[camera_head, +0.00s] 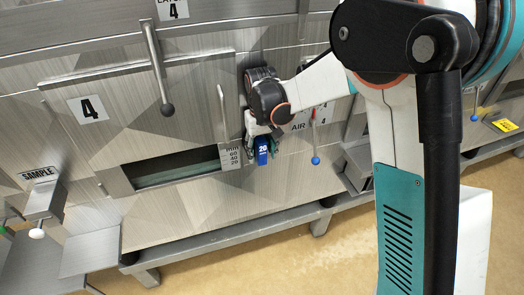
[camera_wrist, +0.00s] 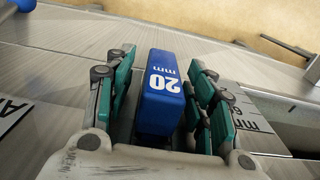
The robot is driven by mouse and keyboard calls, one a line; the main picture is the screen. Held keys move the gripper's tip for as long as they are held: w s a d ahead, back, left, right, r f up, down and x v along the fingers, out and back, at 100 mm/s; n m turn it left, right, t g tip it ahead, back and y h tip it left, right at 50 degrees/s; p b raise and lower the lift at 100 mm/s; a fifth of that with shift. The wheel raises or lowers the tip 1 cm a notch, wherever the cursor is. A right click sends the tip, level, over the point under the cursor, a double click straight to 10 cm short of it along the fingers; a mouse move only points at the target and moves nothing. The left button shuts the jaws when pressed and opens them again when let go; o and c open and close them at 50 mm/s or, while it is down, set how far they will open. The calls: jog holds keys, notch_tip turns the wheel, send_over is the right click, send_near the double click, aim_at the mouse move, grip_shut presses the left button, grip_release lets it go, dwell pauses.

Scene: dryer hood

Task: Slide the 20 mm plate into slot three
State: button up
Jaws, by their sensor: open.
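The blue 20 mm plate (camera_head: 262,150) is at the front of the steel dryer panel, just right of the mm scale. In the wrist view the plate (camera_wrist: 162,88) shows its white "20 mm" marking. My gripper (camera_head: 257,135) is open around it, with teal-padded fingers on both sides. A gap shows between the plate and the right fingers; contact on the left cannot be told. What supports the plate is hidden. A wide dark slot (camera_head: 165,172) lies left of the scale, under a panel labelled 4. No label 3 is readable.
A mm scale (camera_head: 230,157) stands beside the slot. A lever with a dark knob (camera_head: 167,109) hangs above, and a blue-knobbed lever (camera_head: 315,160) is to the right. A sample tray (camera_head: 45,201) juts out at left. A steel rail (camera_head: 240,237) runs below, above open floor.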

jog(key=shift+w+a+r, duration=0.15)
jog(key=shift+w+r, duration=0.15)
jog(key=shift+w, duration=0.05)
jog(key=r, duration=1.1)
jog(key=shift+s+r, duration=0.4)
